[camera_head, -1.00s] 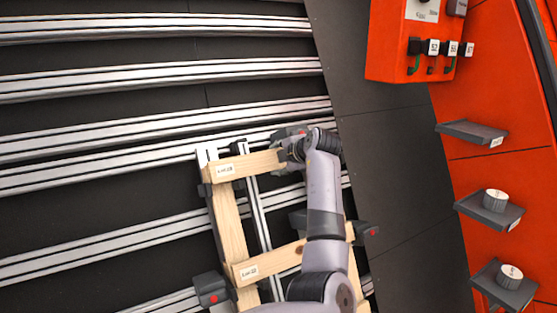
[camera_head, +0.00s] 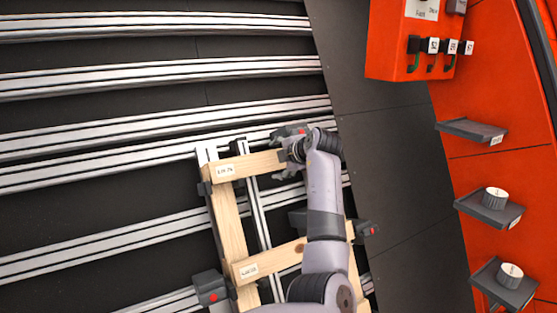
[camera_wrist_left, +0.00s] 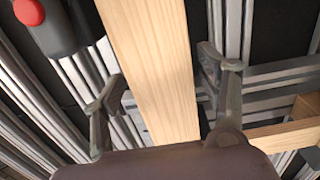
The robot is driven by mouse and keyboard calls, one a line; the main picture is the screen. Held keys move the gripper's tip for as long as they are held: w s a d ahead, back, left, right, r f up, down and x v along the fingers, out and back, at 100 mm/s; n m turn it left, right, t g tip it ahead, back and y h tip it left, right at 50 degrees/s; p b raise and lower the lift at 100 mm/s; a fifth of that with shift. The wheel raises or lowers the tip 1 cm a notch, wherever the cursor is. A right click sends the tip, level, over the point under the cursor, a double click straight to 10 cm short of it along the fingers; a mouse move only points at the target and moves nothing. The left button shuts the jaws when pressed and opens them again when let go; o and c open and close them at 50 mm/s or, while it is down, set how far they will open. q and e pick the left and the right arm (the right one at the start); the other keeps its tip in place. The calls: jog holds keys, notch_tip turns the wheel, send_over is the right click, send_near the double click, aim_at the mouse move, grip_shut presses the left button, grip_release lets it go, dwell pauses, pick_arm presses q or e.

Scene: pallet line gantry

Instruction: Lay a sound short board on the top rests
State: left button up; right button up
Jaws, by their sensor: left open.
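A short pale wooden board (camera_head: 247,164) with a white label lies across the upper end of the wooden frame in the head view. My left gripper (camera_head: 284,152) is at this board's right end, partly hiding it. In the left wrist view a pale board (camera_wrist_left: 155,65) runs between the two spread fingers of the same gripper (camera_wrist_left: 163,70), with gaps at both sides. My arm hides part of the right side. My right gripper is not in view.
Aluminium rails (camera_head: 160,120) run across the dark floor at left. Black clamps with red buttons (camera_head: 210,288) stand beside the frame. An orange panel (camera_head: 490,180) with small black shelves (camera_head: 490,213) is at right. The dark strip (camera_head: 390,170) between them is clear.

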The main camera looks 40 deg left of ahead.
pick_arm(q)
jog(key=shift+f, duration=0.1)
jog(key=shift+d, duration=0.2)
jog(key=v, duration=1.1)
jog(key=shift+s+d+r, duration=0.1)
jog(key=shift+d+r, duration=0.1)
jog(key=shift+r, duration=0.1)
jog(key=shift+f, duration=0.1)
